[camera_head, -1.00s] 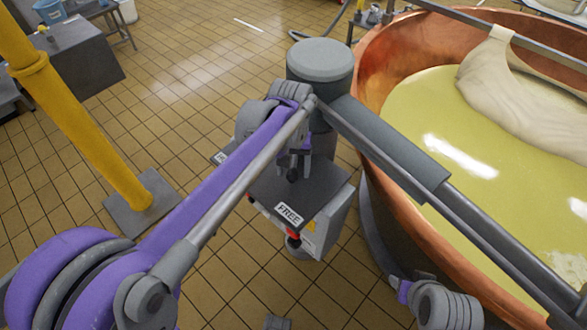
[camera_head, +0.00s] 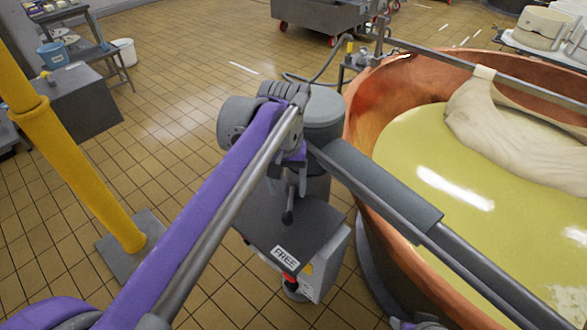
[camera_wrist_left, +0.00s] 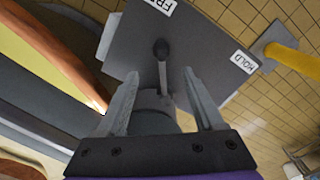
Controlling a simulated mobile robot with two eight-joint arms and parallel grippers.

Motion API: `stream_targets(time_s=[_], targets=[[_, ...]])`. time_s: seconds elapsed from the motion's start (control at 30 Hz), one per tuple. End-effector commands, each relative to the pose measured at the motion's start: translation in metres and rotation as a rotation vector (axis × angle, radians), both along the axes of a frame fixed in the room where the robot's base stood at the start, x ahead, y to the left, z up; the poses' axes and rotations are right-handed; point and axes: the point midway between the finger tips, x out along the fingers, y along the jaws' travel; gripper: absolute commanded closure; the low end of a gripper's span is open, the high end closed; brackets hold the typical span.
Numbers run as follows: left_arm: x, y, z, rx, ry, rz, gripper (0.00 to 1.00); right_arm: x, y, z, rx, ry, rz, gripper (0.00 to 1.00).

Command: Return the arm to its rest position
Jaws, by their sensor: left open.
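My left arm comes in from the lower left in the head view. Its gripper (camera_head: 297,172) is over the grey control box, partly hidden by my own arm. In the left wrist view the two fingers (camera_wrist_left: 163,105) are apart, with nothing between their tips. A lever with a dark knob (camera_wrist_left: 161,48) stands on the box's plate (camera_wrist_left: 200,40), just beyond the fingertips; the knob also shows in the head view (camera_head: 287,217). A FREE label (camera_head: 285,257) and a HOLD label (camera_wrist_left: 244,62) mark the plate. My right gripper is out of view.
A copper vat (camera_head: 362,110) with yellow liquid and a pale cloth (camera_head: 510,125) fills the right. A yellow post (camera_head: 70,150) stands at left. Tiled floor (camera_head: 190,110) is open between.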

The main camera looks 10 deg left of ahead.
Motion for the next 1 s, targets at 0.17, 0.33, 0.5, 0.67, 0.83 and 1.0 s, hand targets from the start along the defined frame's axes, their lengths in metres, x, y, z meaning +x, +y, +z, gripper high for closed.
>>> stream_targets(time_s=[0.17, 0.33, 0.5, 0.67, 0.83, 1.0], targets=[[0.000, 0.000, 0.000, 0.000, -0.001, 0.000, 0.31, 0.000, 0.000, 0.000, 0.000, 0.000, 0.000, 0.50], [-0.015, 0.005, -0.001, -0.001, -0.038, -0.011, 0.31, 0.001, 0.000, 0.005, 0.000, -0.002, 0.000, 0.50], [-0.054, 0.017, -0.011, 0.003, -0.138, -0.045, 0.31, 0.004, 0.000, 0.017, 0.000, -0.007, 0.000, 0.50], [-0.097, 0.028, -0.031, 0.015, -0.254, -0.082, 0.31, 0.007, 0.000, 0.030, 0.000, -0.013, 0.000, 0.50], [-0.141, 0.038, -0.061, 0.036, -0.368, -0.121, 0.31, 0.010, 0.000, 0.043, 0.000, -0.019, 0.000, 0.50], [-0.169, 0.043, -0.084, 0.054, -0.444, -0.147, 0.31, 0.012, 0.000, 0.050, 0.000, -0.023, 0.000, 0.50]])
